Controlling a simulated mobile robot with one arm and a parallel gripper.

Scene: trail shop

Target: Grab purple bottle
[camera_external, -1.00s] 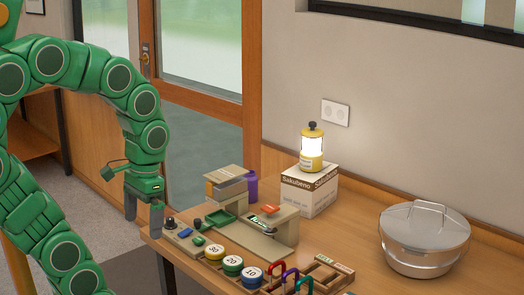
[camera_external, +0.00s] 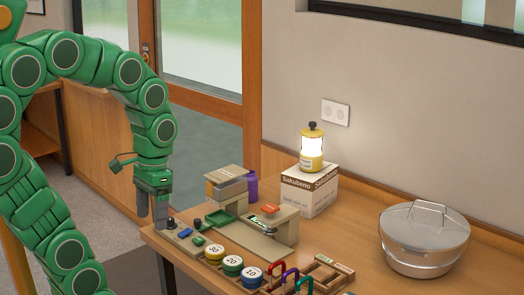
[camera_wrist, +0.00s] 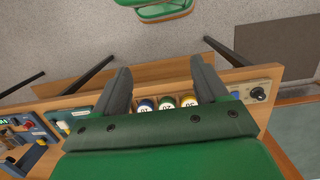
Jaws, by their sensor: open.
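The purple bottle (camera_external: 252,186) stands on the table behind a tan dispenser-like box, which hides most of it. Only its right side shows in the external view. I cannot make it out in the wrist view. My gripper (camera_external: 151,218) hangs pointing down at the table's left end, to the left of the bottle and apart from it. In the wrist view my gripper's two fingers (camera_wrist: 160,84) are spread with nothing between them; several round weights show beyond.
The tan box (camera_external: 228,184) and a tan stand (camera_external: 268,232) are close in front of the bottle. Round numbered weights (camera_external: 232,265) and coloured carabiners (camera_external: 290,278) lie at the front. A lantern (camera_external: 312,150) sits on a carton (camera_external: 310,192). A metal pot (camera_external: 424,245) is at right.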

